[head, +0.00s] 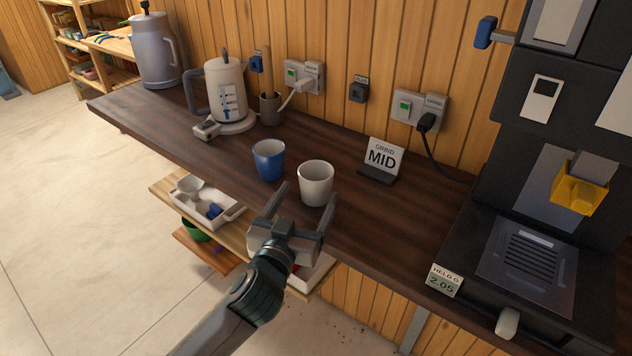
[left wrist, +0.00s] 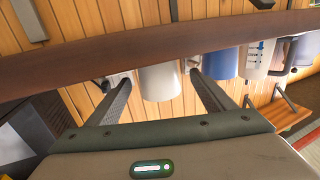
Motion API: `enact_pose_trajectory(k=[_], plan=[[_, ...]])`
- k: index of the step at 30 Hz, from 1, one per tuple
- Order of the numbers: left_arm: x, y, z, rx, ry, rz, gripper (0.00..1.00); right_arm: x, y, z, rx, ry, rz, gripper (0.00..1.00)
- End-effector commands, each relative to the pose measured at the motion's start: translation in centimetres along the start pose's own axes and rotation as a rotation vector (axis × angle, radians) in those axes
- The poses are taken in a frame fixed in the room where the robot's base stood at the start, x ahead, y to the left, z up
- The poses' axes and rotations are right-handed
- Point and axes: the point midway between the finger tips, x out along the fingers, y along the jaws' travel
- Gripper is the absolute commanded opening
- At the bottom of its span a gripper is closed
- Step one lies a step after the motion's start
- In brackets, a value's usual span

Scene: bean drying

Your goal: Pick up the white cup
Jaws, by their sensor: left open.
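The white cup (head: 316,184) stands upright on the dark wooden counter (head: 345,213) near its front edge. My left gripper (head: 309,192) is open and empty, with its fingers pointing at the cup from the front. In the left wrist view, which looks upside down, the white cup (left wrist: 161,84) shows between the two open fingertips (left wrist: 160,76). I cannot tell whether a finger touches it. A blue cup (head: 268,160) stands just left of the white cup. My right gripper is not in view.
A MID sign (head: 382,159) stands behind and right of the white cup. A white kettle (head: 225,92) stands at the back left and a black machine (head: 525,240) at the right. A shelf (head: 160,187) with a white tray (head: 190,214) is below the counter.

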Motion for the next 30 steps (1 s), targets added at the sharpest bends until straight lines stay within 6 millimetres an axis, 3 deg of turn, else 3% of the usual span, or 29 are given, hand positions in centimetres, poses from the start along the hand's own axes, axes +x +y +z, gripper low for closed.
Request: enact_pose_trajectory(k=[14,23,30], plan=[[0.6,0.0,-0.1,0.000,0.000,0.000,0.76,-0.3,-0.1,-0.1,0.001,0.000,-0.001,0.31],[3.5,0.3,-0.8,0.002,-0.001,-0.001,0.76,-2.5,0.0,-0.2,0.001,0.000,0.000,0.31],[5.4,0.3,-0.4,0.001,-0.001,-0.001,0.76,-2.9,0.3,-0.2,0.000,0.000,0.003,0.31]])
